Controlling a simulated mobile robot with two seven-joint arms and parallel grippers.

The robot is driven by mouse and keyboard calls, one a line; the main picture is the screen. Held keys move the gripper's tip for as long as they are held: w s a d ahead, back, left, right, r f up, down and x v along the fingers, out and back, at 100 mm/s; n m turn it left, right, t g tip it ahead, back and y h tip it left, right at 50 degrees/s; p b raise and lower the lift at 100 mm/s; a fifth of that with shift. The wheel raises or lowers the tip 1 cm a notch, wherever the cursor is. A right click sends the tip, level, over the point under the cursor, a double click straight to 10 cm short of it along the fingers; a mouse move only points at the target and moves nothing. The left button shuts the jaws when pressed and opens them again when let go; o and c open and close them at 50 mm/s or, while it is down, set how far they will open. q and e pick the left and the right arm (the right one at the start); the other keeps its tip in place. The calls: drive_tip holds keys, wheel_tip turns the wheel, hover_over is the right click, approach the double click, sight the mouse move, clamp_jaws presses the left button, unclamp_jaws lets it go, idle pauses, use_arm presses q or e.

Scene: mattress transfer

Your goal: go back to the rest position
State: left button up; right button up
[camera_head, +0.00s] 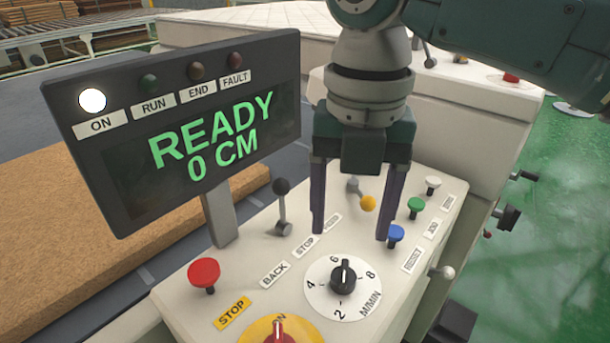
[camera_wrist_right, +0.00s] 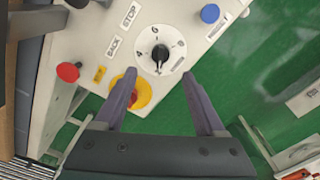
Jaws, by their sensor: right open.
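My right gripper (camera_head: 352,232) is open and empty above the white control panel (camera_head: 245,270). Its fingers point down, with one near the blue button (camera_head: 396,233) and the other to the right of the black-knobbed lever (camera_head: 282,205). In the right wrist view the two fingertips (camera_wrist_right: 165,82) stand apart below the speed dial (camera_wrist_right: 158,50), with nothing between them. Whether a finger touches the panel I cannot tell. My left gripper is not in view.
A display (camera_head: 200,130) reads READY 0 CM, with its ON lamp lit. The panel carries a red STOP button (camera_head: 204,273), a yellow-ringed red switch (camera_head: 277,332), a yellow knob (camera_head: 368,203) and green and white buttons. A brown mattress slab (camera_head: 60,230) lies left.

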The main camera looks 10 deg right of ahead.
drive_tip(key=shift+r, duration=0.6)
